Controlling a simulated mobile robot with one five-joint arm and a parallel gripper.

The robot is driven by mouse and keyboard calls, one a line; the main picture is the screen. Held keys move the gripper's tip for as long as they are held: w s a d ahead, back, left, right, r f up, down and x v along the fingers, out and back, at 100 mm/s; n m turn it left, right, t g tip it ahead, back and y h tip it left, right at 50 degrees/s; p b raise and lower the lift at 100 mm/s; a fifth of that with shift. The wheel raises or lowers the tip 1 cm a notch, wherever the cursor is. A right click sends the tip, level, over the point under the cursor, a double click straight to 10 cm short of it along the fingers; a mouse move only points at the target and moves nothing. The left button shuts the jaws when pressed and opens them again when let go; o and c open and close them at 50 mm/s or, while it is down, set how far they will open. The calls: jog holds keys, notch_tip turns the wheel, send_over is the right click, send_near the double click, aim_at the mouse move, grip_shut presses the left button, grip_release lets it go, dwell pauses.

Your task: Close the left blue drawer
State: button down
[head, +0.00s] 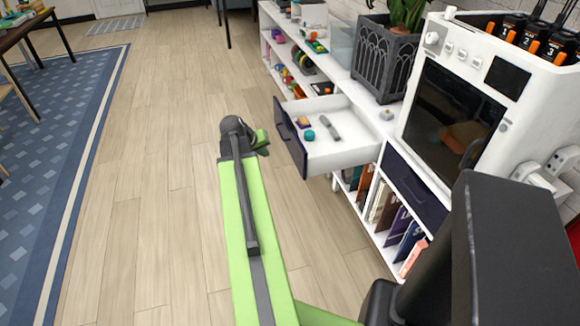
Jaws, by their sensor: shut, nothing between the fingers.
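The left blue drawer (289,142) is pulled open from the white cabinet. Its dark blue front faces left, and its white inside holds a few small things, among them a teal piece (310,135) and a grey bar (330,128). My gripper (262,142), at the end of the green arm, is just left of the drawer front, with a narrow gap between them in the picture. It is shut and seems empty. The arm hides part of the gripper. The right blue drawer (413,188) is flush with the cabinet.
A white 3D printer (470,85) and a dark planter (384,60) stand on the cabinet top. Open shelves with books (385,205) are below the drawers. Wooden floor (150,200) to the left is clear, up to a blue rug (50,180).

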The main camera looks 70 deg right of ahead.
jog(key=s+d, duration=0.2)
jog(key=s, duration=0.1)
jog(key=b, duration=0.8)
send_near(297, 159)
jog(key=shift+w+x, duration=0.15)
jog(key=shift+x, duration=1.2)
jog(key=shift+w+x, duration=0.1)
jog(key=shift+x, duration=1.25)
